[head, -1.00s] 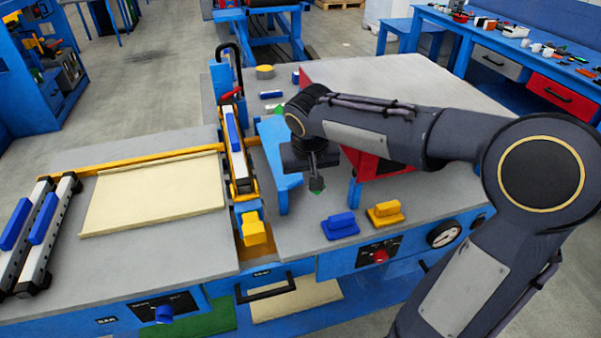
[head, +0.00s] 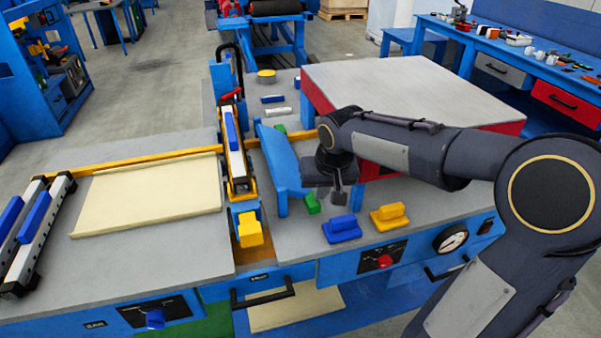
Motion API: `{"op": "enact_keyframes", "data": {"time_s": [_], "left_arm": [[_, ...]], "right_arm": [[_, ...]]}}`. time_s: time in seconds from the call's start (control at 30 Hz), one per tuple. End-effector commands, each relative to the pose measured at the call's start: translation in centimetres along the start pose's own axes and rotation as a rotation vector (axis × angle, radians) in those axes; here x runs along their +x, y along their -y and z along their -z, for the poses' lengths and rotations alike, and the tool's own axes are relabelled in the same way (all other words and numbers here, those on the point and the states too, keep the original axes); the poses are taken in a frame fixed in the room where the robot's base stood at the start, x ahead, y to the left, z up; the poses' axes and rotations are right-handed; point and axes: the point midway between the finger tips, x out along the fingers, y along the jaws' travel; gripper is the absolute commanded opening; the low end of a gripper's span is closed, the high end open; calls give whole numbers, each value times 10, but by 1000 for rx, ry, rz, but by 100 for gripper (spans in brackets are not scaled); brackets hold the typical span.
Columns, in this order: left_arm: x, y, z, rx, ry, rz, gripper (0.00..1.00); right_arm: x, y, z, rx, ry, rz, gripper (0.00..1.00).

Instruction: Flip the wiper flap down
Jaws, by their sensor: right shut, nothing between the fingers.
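A blue plate (head: 279,158), which seems to be the wiper flap, stands tilted up on the machine top between the yellow-framed post and the red-sided box. Green pieces show at its near end (head: 313,203) and its far end. My right gripper (head: 339,196) points down just right of the plate's near end, shut and empty. It appears apart from the plate, though the exact gap is hard to judge. My left gripper is out of view.
The red-sided box with a grey top (head: 415,85) stands behind my right arm. A blue handle block (head: 342,229) and a yellow one (head: 390,217) sit in front of the gripper. A cream sheet (head: 150,195) and black-and-white rails (head: 40,235) lie at left.

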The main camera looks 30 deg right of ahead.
Motion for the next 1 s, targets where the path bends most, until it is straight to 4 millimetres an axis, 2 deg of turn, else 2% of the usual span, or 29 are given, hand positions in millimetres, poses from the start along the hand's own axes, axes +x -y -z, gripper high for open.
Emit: {"op": "enact_keyframes", "data": {"time_s": [0.73,0.87,1.0], "left_arm": [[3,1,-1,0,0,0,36],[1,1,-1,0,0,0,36],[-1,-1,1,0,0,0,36]], "right_arm": [[6,-1,-4,0,10,-3,0],[-6,-1,-3,0,7,-3,0],[-32,-1,-2,0,-1,-1,0]]}}
